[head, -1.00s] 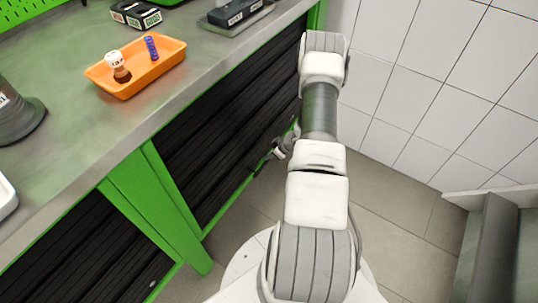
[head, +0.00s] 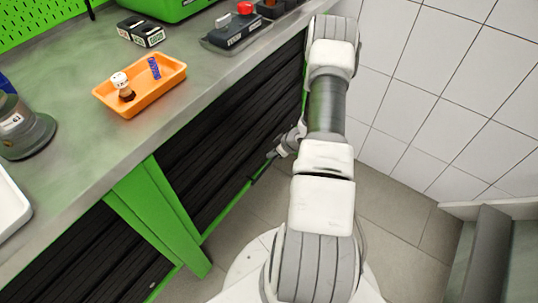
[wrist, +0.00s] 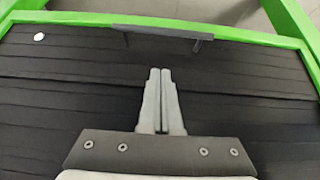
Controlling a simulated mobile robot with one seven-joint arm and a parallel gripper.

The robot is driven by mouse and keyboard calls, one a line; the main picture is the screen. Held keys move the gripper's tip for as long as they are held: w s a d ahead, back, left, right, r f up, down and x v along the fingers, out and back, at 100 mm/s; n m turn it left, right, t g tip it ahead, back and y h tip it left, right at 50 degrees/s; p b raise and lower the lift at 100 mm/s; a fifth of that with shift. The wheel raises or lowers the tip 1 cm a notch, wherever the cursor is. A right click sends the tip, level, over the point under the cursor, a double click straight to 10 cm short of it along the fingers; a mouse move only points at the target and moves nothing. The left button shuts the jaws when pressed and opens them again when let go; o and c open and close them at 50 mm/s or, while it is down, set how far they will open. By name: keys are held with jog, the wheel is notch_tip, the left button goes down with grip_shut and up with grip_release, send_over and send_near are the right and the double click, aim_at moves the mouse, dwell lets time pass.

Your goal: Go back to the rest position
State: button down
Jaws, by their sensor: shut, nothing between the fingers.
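My gripper (wrist: 160,74) shows in the wrist view with its two fingers together, shut and empty. It points at the black ribbed front of the bench (wrist: 60,85), which has a green frame (wrist: 75,17) and a dark handle (wrist: 160,32). In the head view my gripper (head: 272,155) is small and low beside the bench front, below the worktop, partly hidden by my arm. I cannot tell how far it is from the panel.
The worktop (head: 75,155) on the left holds an orange tray (head: 160,92) with a white-and-brown part and a blue part in it. A grey pump-like part (head: 25,135) and black boxes (head: 140,30) stand there too. A white tiled wall (head: 410,90) is on the right. Some floor (head: 395,215) is clear.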

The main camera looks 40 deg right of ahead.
jog(key=shift+p+v, duration=0.55)
jog(key=shift+v, duration=1.7)
jog(key=shift+r, duration=0.1)
